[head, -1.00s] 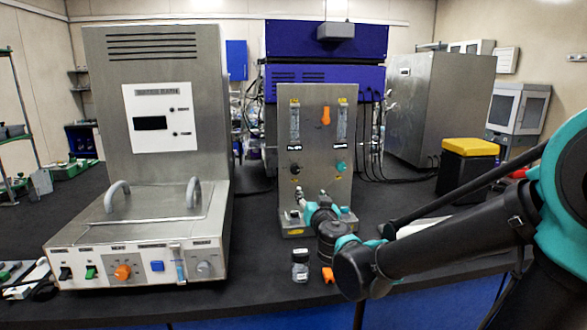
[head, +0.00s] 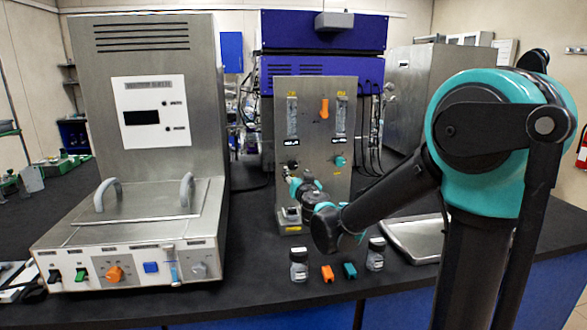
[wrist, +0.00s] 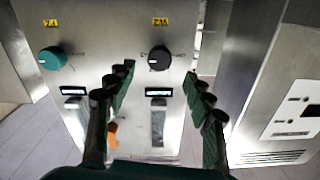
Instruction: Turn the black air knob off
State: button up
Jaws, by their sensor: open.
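The black air knob (wrist: 158,58) is a round knob with a white mark on the steel panel (head: 312,140). The wrist view shows the panel upside down. In the head view the black knob (head: 292,166) is small, at the panel's left, just above my gripper. My gripper (wrist: 161,76) is open, with its two dark green-padded fingers apart. In the wrist view the fingertips lie on either side of the black knob, with nothing between them; I cannot tell whether they touch it. The teal knob (wrist: 52,59) is outside the fingers, and shows right of the black knob in the head view (head: 339,160).
An orange knob (head: 324,108) sits higher on the panel between two flow tubes. A steel bath unit (head: 148,75) stands left. Small bottles (head: 299,266), orange (head: 327,273) and teal (head: 350,270) pieces and a metal tray (head: 415,238) lie near the front edge.

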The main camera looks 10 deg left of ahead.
aim_at(293, 166)
jog(key=x, duration=0.7)
jog(key=shift+f, duration=0.1)
jog(key=shift+s, duration=0.1)
jog(key=shift+c, duration=0.4)
jog(key=c, duration=1.1)
